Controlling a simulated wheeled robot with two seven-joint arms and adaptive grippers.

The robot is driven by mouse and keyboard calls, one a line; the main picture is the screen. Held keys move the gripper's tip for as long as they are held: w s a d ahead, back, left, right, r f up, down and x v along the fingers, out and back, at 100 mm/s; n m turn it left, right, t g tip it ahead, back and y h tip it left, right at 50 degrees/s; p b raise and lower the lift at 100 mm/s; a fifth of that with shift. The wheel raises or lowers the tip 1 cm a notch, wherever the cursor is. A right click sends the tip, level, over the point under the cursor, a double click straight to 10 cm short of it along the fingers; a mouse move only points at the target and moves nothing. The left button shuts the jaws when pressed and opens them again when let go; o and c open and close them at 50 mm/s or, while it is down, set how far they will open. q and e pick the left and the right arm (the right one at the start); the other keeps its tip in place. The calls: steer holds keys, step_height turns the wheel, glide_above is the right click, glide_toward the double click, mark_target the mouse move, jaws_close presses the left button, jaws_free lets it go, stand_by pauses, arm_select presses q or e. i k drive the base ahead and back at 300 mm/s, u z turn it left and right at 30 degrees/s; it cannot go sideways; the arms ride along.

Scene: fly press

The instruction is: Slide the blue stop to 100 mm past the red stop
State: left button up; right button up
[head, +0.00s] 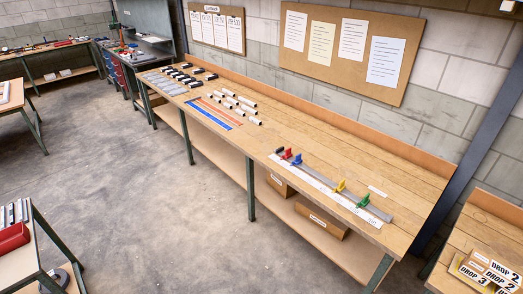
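A grey rail (322,175) lies along the front of the long wooden bench, with a white scale strip (325,186) on its front side. The red stop (287,153) sits near the rail's far left end. The blue stop (297,159) is close beside it on the right; I cannot tell if they touch. The scale's markings are too small to read. Neither of my grippers shows in the head view.
The wooden bench (420,190) has bare top around the rail, with a small white label (377,192) behind it. White cylinders (228,100), coloured strips (213,113) and black blocks (182,75) lie further left. Cardboard boxes (321,219) are on the lower shelf. Concrete floor in front is clear.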

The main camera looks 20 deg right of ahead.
mark_target(299, 161)
steer(key=u, duration=0.1)
steer(key=i, duration=1.3)
steer(key=z, duration=0.9)
